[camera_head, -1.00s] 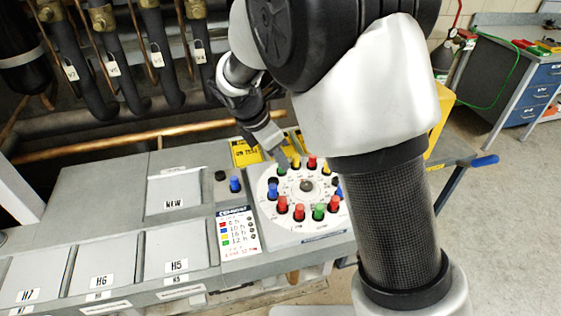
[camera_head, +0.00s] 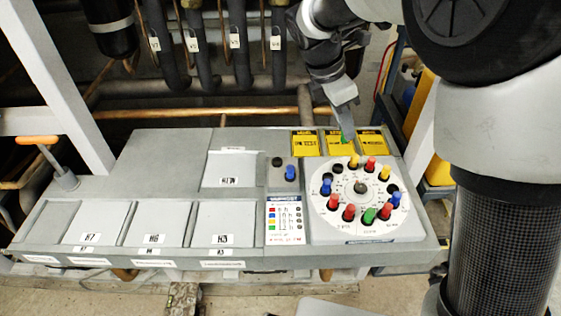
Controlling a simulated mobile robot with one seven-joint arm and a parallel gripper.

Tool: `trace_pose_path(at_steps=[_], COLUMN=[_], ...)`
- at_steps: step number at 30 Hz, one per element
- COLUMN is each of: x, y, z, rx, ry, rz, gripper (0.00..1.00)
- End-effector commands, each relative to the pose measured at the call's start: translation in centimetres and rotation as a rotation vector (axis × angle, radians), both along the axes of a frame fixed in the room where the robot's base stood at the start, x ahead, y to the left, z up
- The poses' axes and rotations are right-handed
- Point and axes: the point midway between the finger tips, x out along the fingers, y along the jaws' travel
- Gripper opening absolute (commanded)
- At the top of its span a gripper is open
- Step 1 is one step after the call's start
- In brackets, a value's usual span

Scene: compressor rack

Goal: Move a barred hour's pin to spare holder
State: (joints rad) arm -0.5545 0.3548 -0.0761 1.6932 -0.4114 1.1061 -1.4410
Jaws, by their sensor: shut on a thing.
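The round white dial (camera_head: 359,186) holds a ring of coloured pins. Among them are a yellow pin (camera_head: 354,160), a blue pin (camera_head: 326,186), a red pin (camera_head: 348,212) and a green pin (camera_head: 369,215). Black sockets without pins show at its upper left (camera_head: 338,169) and right (camera_head: 393,189). My gripper (camera_head: 346,133) is shut on another green pin (camera_head: 345,139), mostly hidden by the fingers, and appears above or behind the dial's far edge. Left of the dial, a small grey panel has a blue pin (camera_head: 290,173) and a black socket (camera_head: 277,162); whether this is the spare holder is not readable.
Yellow label cards (camera_head: 306,144) lie behind the dial. A colour legend card (camera_head: 285,220) lies to its left. Grey lidded bays (camera_head: 154,224) fill the left of the bench. Tagged pipes (camera_head: 236,45) stand behind. An orange-handled lever (camera_head: 50,155) rises at the left.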

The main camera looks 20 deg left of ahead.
Motion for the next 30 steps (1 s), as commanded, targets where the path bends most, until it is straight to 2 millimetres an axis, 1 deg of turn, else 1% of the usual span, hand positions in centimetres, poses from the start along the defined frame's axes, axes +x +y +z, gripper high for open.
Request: trace_pose_path(at_steps=[5, 8, 11, 15, 18, 21, 25, 30], x=[0.0, 0.0, -0.1, -0.6, -1.2, -1.7, -2.0, -2.1], y=[0.1, 1.4, 4.2, 9.2, 12.3, 14.4, 15.6, 15.8], z=[0.0, -0.3, -0.8, -1.6, -2.1, -2.4, -2.8, -4.1], rx=[0.0, -0.002, -0.007, -0.007, -0.005, -0.002, 0.0, 0.0], ry=[0.001, 0.001, 0.003, 0.004, 0.003, 0.001, 0.001, 0.0], rz=[0.004, 0.047, 0.143, 0.31, 0.409, 0.48, 0.521, 0.526], gripper=[0.0, 0.0, 0.0, 0.0, 0.0, 0.0, 0.0, 0.0])
